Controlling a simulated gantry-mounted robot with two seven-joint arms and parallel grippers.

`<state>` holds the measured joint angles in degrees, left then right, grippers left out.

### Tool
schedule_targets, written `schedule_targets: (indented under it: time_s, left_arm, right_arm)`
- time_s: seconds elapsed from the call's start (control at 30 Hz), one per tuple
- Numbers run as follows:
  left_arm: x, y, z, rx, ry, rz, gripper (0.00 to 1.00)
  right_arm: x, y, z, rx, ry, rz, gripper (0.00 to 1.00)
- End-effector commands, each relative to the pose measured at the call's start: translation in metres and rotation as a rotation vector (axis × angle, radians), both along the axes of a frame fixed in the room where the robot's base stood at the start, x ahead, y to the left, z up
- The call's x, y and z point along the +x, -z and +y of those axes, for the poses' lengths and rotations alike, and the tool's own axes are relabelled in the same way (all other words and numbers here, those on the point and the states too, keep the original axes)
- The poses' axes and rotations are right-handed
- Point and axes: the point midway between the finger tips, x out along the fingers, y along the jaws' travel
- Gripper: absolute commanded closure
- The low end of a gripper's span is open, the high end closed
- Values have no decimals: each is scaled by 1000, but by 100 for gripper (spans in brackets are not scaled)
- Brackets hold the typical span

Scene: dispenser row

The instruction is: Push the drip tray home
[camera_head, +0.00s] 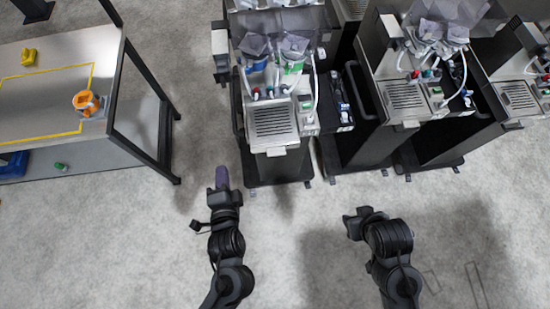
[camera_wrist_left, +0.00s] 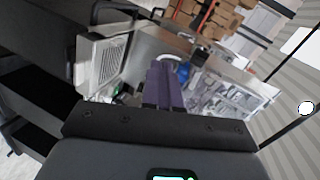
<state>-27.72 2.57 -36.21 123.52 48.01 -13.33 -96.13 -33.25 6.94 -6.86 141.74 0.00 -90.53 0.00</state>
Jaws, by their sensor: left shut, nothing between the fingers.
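The left dispenser (camera_head: 305,110) has a silver drip tray (camera_head: 270,121) with a dark slotted grille and a small front lip. The tray sticks out at the machine's front, above the dark stand. My left gripper (camera_head: 222,178) has purple fingers, shut and empty, in front of the stand and left of the tray, apart from it. In the left wrist view the shut fingers (camera_wrist_left: 163,84) point at the machine, with a slotted tray (camera_wrist_left: 103,62) to their left. My right gripper (camera_head: 350,225) is dark and low at right; its fingers cannot be made out.
A middle dispenser with its own tray (camera_head: 405,97) and a right one with another tray (camera_head: 518,97) stand alongside. A table (camera_head: 40,105) at left carries an orange-and-grey object (camera_head: 88,103) and a yellow one (camera_head: 29,56). The floor before the machines is clear.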

Motion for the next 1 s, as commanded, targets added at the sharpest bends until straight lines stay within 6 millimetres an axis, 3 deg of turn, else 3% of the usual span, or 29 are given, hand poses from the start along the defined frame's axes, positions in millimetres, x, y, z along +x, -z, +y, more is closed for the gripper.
schedule_targets:
  time_s: [0.03, 0.3, 0.6, 0.8, 1.0]
  left_arm:
    - [-2, 35, -12, 56, -3, -25, 100]
    - [-24, 105, -70, 280, -24, -137, 100]
    - [-41, 178, -138, 265, 39, -206, 100]
    - [-40, 198, -158, 238, 72, -247, 100]
    - [-34, 206, -159, 234, 69, -262, 100]
  right_arm:
    - [0, 38, 0, 0, 0, -1, 60]
    - [0, 134, 1, 2, 0, -5, 60]
    - [0, 232, 1, 2, 0, -5, 60]
    - [0, 269, 1, 2, 0, -5, 60]
    - [0, 282, 1, 2, 0, -6, 60]
